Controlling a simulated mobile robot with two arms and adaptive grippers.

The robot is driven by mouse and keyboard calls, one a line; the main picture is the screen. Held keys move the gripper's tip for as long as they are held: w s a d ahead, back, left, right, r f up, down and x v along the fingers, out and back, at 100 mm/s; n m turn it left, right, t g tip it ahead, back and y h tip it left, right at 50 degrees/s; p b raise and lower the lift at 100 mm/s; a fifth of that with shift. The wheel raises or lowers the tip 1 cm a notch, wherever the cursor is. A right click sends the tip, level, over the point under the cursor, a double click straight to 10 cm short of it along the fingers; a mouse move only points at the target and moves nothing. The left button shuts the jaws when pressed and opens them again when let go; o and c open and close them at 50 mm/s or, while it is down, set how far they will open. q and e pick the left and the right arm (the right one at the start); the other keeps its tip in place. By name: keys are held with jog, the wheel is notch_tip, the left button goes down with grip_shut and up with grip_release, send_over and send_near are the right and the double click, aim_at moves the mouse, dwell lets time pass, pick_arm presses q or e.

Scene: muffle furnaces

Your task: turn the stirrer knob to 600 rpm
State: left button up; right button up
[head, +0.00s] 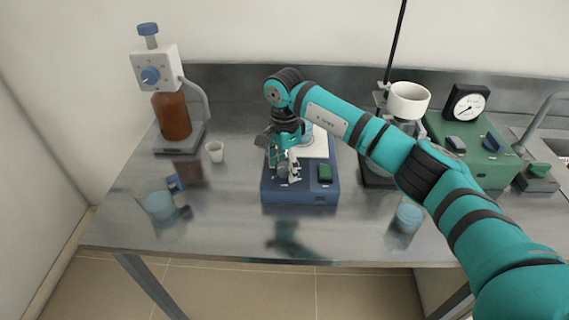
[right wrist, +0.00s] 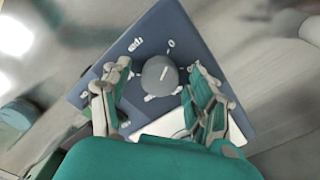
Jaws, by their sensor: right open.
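The stirrer (head: 302,196) is a blue box with a white top plate, standing near the middle of the steel bench. A green switch (head: 325,173) is on its front right. My right gripper (head: 288,175) is over the left part of its front panel, pointing down. In the right wrist view, the grey round stirrer knob (right wrist: 160,75) with a white pointer line sits between the two open fingers (right wrist: 157,95). The fingers stand apart on either side of it; I cannot tell whether either touches it. White markings surround the knob. In the head view the gripper hides the knob. My left gripper is not in view.
A stand with a white funnel (head: 407,100) and a green box with a dial gauge (head: 466,105) stand right. The bench front (head: 330,240) is mostly clear.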

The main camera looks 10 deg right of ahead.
jog(key=c, duration=1.1)
jog(key=shift+c, duration=0.3)
